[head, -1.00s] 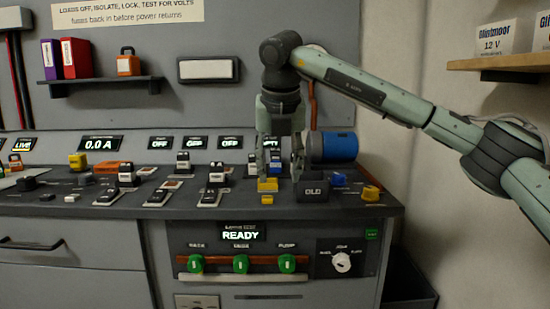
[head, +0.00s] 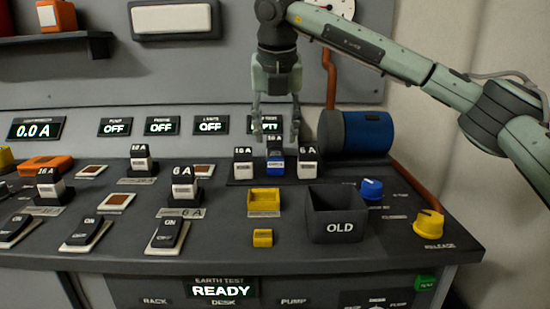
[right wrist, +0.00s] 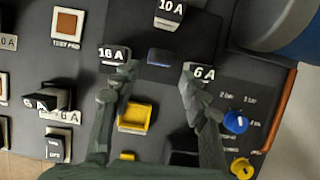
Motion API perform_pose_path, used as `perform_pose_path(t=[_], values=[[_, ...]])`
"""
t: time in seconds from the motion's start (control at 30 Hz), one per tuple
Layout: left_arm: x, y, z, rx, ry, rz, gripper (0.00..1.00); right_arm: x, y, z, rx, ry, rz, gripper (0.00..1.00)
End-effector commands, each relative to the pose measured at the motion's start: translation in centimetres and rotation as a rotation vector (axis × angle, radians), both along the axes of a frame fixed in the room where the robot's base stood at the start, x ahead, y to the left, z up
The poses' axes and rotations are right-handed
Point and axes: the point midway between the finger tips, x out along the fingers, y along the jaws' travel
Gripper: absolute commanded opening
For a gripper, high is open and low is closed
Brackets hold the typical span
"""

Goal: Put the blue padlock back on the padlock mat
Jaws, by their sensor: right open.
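My right gripper (head: 276,134) is open and empty, pointing down with its fingers apart. A small blue block (head: 277,164), which looks like the blue padlock, sits below and between the fingertips in the head view. It stands between the 16 A and 6 A fuse blocks. The right wrist view shows the blue block (right wrist: 160,56) just beyond the gap between the fingertips (right wrist: 160,72). The block lies on a dark mat (head: 238,182); I cannot tell whether this is the padlock mat. My left gripper is not in view.
The 16 A fuse (head: 243,163) and 6 A fuse (head: 308,163) flank the blue block closely. A 10 A fuse (right wrist: 170,10) stands behind it. In front are a yellow tray (head: 264,203) and a dark OLD bin (head: 338,226).

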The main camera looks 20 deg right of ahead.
Motion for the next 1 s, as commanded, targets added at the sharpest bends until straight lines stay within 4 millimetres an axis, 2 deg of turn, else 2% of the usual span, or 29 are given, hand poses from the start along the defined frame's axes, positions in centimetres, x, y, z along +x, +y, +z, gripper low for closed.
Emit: perform_pose_path(t=[0.5,0.77,1.0], values=[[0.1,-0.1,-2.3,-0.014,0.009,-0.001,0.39,3.2,-1.0,-5.6,0.0,0.002,0.0,0.45],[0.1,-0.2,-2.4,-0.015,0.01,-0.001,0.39,3.4,-1.0,-6.0,-0.001,0.0,0.0,0.45],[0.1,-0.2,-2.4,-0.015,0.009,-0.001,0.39,3.4,-1.0,-6.0,-0.001,0.001,0.0,0.17]])
